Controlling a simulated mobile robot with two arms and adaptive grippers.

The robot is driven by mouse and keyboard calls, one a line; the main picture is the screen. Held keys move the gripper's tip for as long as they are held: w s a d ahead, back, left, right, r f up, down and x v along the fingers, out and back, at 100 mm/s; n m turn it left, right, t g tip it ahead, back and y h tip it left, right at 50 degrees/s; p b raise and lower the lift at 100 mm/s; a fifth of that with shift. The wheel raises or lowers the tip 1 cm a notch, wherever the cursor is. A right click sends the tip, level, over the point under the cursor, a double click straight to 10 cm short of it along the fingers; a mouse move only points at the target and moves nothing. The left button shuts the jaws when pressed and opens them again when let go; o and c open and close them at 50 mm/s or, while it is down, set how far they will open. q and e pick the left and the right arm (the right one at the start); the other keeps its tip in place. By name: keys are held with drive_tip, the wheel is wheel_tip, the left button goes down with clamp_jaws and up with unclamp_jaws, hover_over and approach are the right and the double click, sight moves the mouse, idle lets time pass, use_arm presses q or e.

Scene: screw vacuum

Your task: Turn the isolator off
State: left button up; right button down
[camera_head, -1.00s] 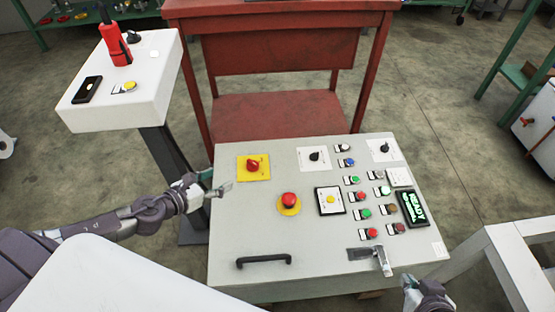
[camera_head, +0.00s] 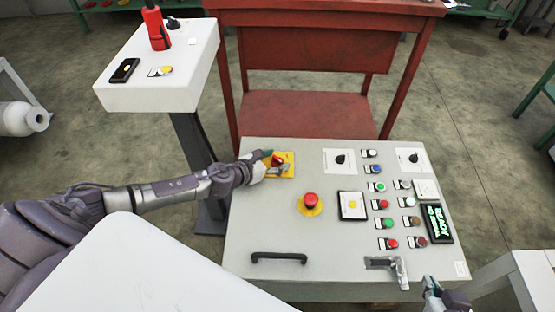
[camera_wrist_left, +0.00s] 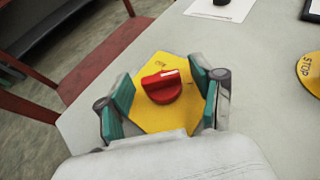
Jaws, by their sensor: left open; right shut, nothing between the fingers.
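The isolator is a red rotary knob (camera_wrist_left: 161,87) on a yellow square plate (camera_wrist_left: 152,112), at the far left corner of the grey control panel. In the head view the knob (camera_head: 277,160) is partly covered by my left gripper (camera_head: 270,164). In the left wrist view my left gripper (camera_wrist_left: 161,97) is open, with one finger on either side of the knob and a gap to each. A white mark on the knob's grip points toward the upper right in that view. My right gripper (camera_head: 431,285) is shut and empty at the panel's front right edge.
A red emergency stop button (camera_head: 311,199) stands to the right of the isolator. Black selector knobs, buttons and a lit green display (camera_head: 438,223) fill the panel's right side. A black handle (camera_head: 279,257) is at the front. A white pedestal box (camera_head: 165,80) stands at left.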

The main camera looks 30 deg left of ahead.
use_arm(q)
drive_tip(key=shift+w+d+f, duration=0.2)
drive_tip(key=shift+w, duration=0.25)
